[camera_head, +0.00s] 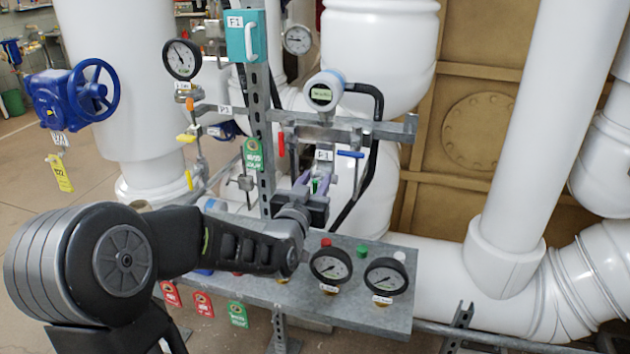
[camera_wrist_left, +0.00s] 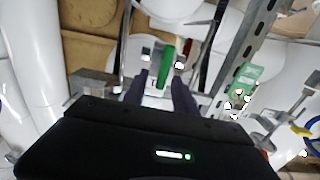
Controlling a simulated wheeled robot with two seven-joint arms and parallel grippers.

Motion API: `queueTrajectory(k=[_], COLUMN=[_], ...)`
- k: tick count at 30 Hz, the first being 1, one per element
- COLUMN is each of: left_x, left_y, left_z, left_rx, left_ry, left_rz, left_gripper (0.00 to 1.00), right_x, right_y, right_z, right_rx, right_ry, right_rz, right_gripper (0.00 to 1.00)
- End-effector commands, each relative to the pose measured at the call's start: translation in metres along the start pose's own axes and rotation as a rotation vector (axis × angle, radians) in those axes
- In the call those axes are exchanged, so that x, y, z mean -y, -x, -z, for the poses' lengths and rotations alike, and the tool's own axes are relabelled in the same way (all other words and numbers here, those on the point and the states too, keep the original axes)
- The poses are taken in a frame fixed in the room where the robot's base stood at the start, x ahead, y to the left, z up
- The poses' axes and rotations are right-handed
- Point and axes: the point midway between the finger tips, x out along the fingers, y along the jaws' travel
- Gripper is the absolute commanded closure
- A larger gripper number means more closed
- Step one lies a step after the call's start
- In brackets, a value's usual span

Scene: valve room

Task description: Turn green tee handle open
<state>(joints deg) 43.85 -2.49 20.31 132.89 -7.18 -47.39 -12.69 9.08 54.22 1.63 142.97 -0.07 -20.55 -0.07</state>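The green tee handle (camera_wrist_left: 167,63) shows in the left wrist view as an upright green bar just beyond my fingertips. It lies between the two fingers in the picture, closer to the right one. In the head view only a small green part (camera_head: 314,186) shows between the fingers of my left gripper (camera_head: 315,180). The gripper also shows in the left wrist view (camera_wrist_left: 161,78), with its fingers apart and a gap around the handle's line. I cannot tell whether a finger touches the handle. My right gripper is in neither view.
A blue tee handle (camera_head: 350,154) is right of my gripper, and a red handle (camera_head: 281,144) is to its left. A steel upright (camera_head: 262,110) stands close on the left. A panel with gauges (camera_head: 331,265) lies below, and a white pipe (camera_head: 520,150) stands right.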

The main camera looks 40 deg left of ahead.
Motion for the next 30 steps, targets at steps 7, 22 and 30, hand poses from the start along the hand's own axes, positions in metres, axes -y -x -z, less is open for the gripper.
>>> queueTrajectory(k=[7,22,30], left_x=[-0.0001,-0.0001,-0.0001], left_y=[0.0002,0.0004,0.0004], left_z=[0.0000,0.0000,-0.0001], left_rx=[0.000,0.000,0.000], left_ry=[0.000,0.000,0.001], left_rz=[0.000,0.000,0.000], left_gripper=[0.73,1.00,1.00], right_x=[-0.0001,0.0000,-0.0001], right_y=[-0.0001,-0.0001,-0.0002], right_z=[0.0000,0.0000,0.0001], right_rx=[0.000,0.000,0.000], right_ry=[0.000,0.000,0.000], right_rz=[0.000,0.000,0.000], right_gripper=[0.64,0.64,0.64])
